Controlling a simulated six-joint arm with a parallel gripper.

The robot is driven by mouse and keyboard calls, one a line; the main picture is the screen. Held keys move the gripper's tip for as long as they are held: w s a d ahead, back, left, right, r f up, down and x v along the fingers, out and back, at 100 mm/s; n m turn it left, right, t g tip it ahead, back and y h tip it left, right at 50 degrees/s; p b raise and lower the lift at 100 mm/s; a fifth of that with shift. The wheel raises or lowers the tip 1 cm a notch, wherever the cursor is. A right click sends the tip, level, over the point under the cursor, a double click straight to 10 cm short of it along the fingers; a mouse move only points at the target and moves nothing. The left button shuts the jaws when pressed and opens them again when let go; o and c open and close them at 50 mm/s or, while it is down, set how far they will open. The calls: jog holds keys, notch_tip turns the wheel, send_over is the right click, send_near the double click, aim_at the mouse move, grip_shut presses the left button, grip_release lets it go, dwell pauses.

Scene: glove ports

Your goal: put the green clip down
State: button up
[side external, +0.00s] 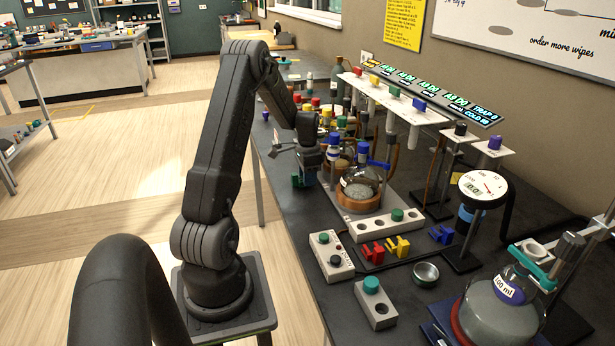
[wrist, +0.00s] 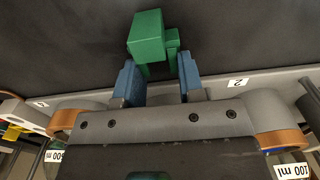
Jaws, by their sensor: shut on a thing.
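The green clip (wrist: 147,38) is between the two blue fingers of my gripper (wrist: 158,76) in the wrist view, and the gripper is shut on it. The clip's blocky body sticks out beyond the fingertips over a dark surface. In the side external view, a small green part of the clip (side external: 297,181) shows at the end of my gripper (side external: 305,174), over the left edge area of the bench. The gripper hides much of the clip there, and I cannot tell the gap below it.
A round flask (side external: 361,184) sits in an orange-brown holder just right of my gripper. A metal bowl (side external: 426,274) and a large flask (side external: 500,312) stand nearer.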

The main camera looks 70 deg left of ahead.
jog(key=shift+f, duration=0.2)
jog(key=o, duration=0.9)
jog(key=shift+r, duration=0.15)
notch_tip(320, 180, up, 12)
jog(key=shift+r, duration=0.1)
jog(key=shift+o, duration=1.1)
